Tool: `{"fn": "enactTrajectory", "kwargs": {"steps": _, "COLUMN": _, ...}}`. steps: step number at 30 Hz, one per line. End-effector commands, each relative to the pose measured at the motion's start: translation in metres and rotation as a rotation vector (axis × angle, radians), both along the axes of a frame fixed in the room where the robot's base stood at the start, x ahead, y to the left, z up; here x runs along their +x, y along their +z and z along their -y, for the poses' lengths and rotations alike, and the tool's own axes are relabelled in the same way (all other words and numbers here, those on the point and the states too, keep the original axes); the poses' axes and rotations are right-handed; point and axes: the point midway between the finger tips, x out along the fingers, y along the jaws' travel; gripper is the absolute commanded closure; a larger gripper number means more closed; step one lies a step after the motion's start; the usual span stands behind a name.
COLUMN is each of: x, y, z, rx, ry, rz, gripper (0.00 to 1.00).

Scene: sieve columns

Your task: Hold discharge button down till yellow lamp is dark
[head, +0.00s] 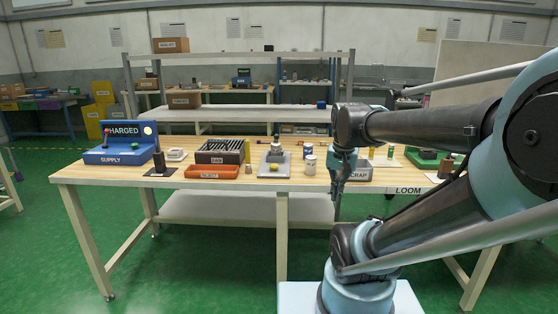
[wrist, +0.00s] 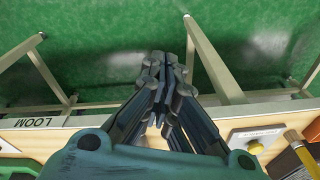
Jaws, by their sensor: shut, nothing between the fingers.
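The blue supply box (head: 118,155) stands at the left end of the workbench, with a sign that reads CHARGED. A round pale yellow lamp (head: 148,130) on its panel looks lit. I cannot pick out a discharge button with certainty. My gripper (head: 337,191) hangs near the bench's front edge, right of the middle and far from the supply box. In the wrist view my gripper (wrist: 160,100) is shut and empty, its fingertips over the green floor beyond the edge.
The floor before the bench's left half is clear.

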Motion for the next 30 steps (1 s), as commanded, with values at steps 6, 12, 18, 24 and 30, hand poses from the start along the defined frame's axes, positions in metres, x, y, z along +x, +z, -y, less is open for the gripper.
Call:
{"fn": "enactTrajectory", "kwargs": {"steps": 6, "x": 0.058, "y": 0.053, "z": -0.026, "rx": 0.041, "ry": -0.262, "rz": -0.038, "gripper": 1.00}}
{"fn": "enactTrajectory", "kwargs": {"steps": 12, "x": 0.112, "y": 0.089, "z": -0.057, "rx": 0.068, "ry": -0.513, "rz": -0.071, "gripper": 1.00}}
{"fn": "enactTrajectory", "kwargs": {"steps": 18, "x": 0.167, "y": 0.118, "z": -0.096, "rx": 0.083, "ry": -0.765, "rz": -0.101, "gripper": 1.00}}
{"fn": "enactTrajectory", "kwargs": {"steps": 24, "x": 0.217, "y": 0.136, "z": -0.139, "rx": 0.087, "ry": -1.010, "rz": -0.124, "gripper": 1.00}}
{"fn": "enactTrajectory", "kwargs": {"steps": 30, "x": 0.249, "y": 0.143, "z": -0.171, "rx": 0.086, "ry": -1.185, "rz": -0.136, "gripper": 1.00}}
